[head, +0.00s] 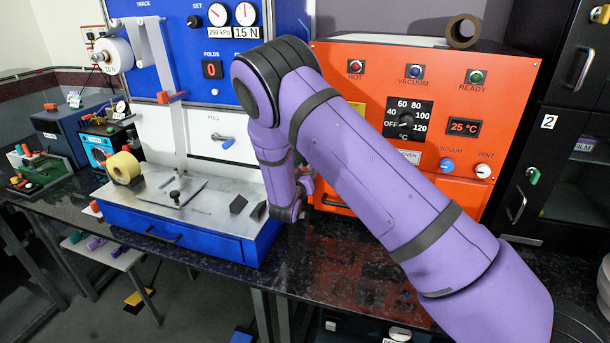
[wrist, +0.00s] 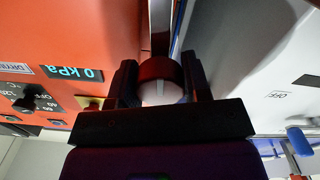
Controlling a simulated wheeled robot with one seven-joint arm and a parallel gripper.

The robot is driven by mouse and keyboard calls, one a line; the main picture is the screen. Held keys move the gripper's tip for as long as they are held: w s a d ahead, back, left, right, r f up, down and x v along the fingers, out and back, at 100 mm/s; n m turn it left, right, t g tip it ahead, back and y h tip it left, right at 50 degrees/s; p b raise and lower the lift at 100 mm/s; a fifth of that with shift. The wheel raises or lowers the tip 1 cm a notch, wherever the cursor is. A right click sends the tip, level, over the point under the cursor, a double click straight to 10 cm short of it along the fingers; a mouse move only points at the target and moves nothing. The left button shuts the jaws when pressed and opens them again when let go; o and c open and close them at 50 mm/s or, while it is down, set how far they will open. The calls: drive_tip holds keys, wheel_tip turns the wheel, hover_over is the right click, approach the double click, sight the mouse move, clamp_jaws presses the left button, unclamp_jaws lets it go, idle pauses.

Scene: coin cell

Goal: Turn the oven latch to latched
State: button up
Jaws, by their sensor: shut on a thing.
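The orange oven (head: 460,70) stands right of centre in the head view, and its orange face (wrist: 60,45) fills the left of the wrist view. In the wrist view my gripper (wrist: 161,78) has its two black fingers on either side of a round knob, the oven latch (wrist: 162,92). The latch has a dark reddish side and a pale face with a light line. The fingers are shut on it. In the head view my purple arm hides the latch and most of the gripper, so the latch's exact setting cannot be told.
A blue and white press machine (head: 200,130) with a blue base stands left of the oven. A tape roll (head: 463,31) lies on top of the oven. A black cabinet (head: 545,120) stands close on the right. The dark counter (head: 340,262) is bare in front of the oven.

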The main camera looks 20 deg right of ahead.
drive_tip(key=n, duration=1.2)
drive_tip(key=shift+a+n, duration=0.1)
drive_tip(key=shift+n, duration=2.1)
drive_tip(key=o, duration=1.3)
drive_tip(key=v, duration=1)
drive_tip(key=shift+s+a, duration=0.2)
drive_tip(key=shift+s, duration=0.15)
